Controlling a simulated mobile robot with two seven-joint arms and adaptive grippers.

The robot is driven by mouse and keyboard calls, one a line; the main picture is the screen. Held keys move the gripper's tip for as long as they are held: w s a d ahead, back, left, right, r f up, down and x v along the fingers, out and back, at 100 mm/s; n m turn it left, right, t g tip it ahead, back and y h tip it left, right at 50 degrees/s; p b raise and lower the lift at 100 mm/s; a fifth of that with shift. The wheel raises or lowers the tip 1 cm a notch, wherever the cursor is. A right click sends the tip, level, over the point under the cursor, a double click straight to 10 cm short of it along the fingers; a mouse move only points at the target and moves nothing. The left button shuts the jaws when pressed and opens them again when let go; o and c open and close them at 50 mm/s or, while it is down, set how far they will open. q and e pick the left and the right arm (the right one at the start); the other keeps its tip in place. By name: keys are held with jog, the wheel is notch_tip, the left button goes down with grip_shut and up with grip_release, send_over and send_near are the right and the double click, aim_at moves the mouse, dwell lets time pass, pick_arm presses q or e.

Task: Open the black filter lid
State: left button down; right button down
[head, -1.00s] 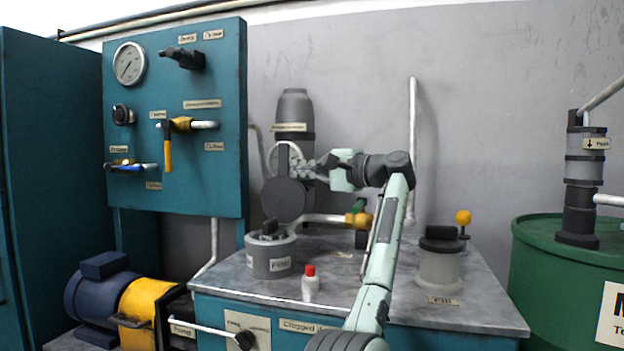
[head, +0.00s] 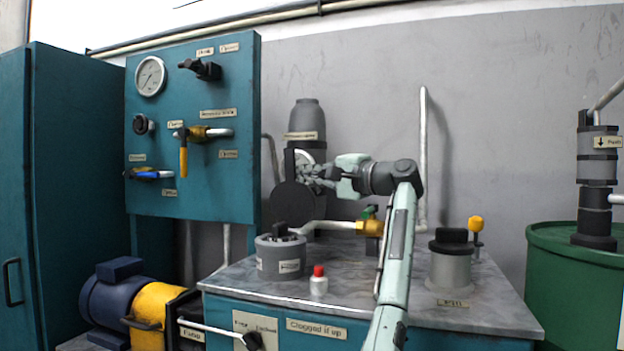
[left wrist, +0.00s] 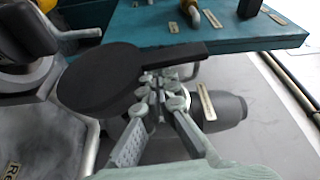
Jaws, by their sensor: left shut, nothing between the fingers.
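The black lid is a flat, dark disc (head: 292,204) with a bar-like tab. In the head view it stands roughly upright, tab upward, behind the grey pot on the table. In the left wrist view the lid (left wrist: 108,80) fills the upper left, its tab pointing right. My left gripper (head: 318,172) is shut and empty, just right of the lid's upper part. In the wrist view its fingertips (left wrist: 160,92) overlap the lid's edge and tab; whether they touch cannot be told. What the lid is hinged to is hidden. My right gripper is not in view.
A grey cylinder (head: 305,122) is behind the gripper. The teal valve panel (head: 220,175) stands left.

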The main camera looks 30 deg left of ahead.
pick_arm(q)
jog(key=s+d, duration=0.1)
jog(key=d, duration=1.1)
jog(key=shift+f, duration=0.25)
